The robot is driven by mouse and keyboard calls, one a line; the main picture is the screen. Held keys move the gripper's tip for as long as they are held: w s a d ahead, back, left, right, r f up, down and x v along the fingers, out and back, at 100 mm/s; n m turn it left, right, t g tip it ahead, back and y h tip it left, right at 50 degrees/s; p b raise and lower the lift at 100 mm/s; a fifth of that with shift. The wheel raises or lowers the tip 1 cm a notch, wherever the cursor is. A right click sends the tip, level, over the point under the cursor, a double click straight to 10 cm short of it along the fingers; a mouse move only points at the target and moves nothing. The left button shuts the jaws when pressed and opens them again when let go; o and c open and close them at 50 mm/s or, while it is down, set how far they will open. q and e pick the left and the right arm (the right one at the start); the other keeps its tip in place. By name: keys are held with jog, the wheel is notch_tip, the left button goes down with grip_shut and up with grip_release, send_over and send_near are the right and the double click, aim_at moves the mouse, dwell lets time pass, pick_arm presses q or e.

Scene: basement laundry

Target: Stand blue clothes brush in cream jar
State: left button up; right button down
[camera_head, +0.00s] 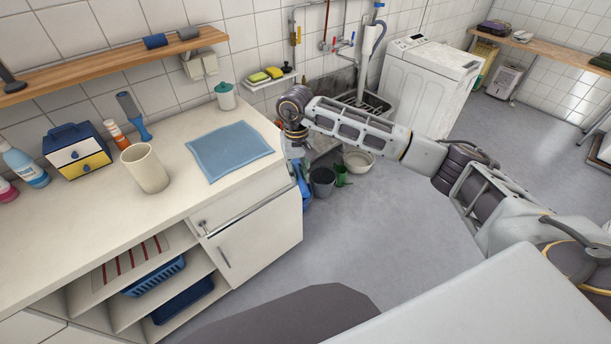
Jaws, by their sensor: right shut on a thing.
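The cream jar (147,170) stands upright on the white counter, near its left part, with its mouth open upward. My right gripper (298,152) hangs fingers down at the counter's right end, well right of the jar. It is shut on a blue thing (303,185) that reaches below the fingers. This looks like the blue clothes brush, but it is small and partly hidden. Another blue, brush-like thing with a grey-blue head (126,104) leans behind the jar. My left gripper is not in view.
A blue cloth (229,151) lies flat right of the jar. A blue-and-yellow drawer box (77,148), an orange-and-white bottle (117,135) and a spray bottle (27,168) stand to the left. A teal-lidded canister (225,97) is at the back. Buckets (322,182) stand on the floor.

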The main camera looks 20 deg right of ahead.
jog(key=w+a+r+m+g+y, duration=0.1)
jog(key=w+a+r+m+y, duration=0.2)
jog(key=a+r+m, duration=0.5)
jog(key=w+a+r+m+g+y, duration=0.1)
jog(key=w+a+r+m+y, duration=0.25)
jog(key=a+r, duration=0.65)
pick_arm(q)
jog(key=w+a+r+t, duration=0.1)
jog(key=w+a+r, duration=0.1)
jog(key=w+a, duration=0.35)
pick_arm(e)
notch_tip(320, 180, up, 23)
jog(key=w+m+t+y, duration=0.2)
jog(key=m+t+y, duration=0.5)
jog(key=m+t, duration=0.35)
pick_arm(q)
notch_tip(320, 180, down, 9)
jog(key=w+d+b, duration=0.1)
jog(key=b, duration=0.8)
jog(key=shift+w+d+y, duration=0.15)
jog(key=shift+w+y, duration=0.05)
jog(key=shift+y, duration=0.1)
pick_arm(e)
notch_tip(320, 180, down, 9)
jog(key=y, duration=0.2)
jog(key=shift+s+d, duration=0.15)
jog(key=shift+d, duration=0.15)
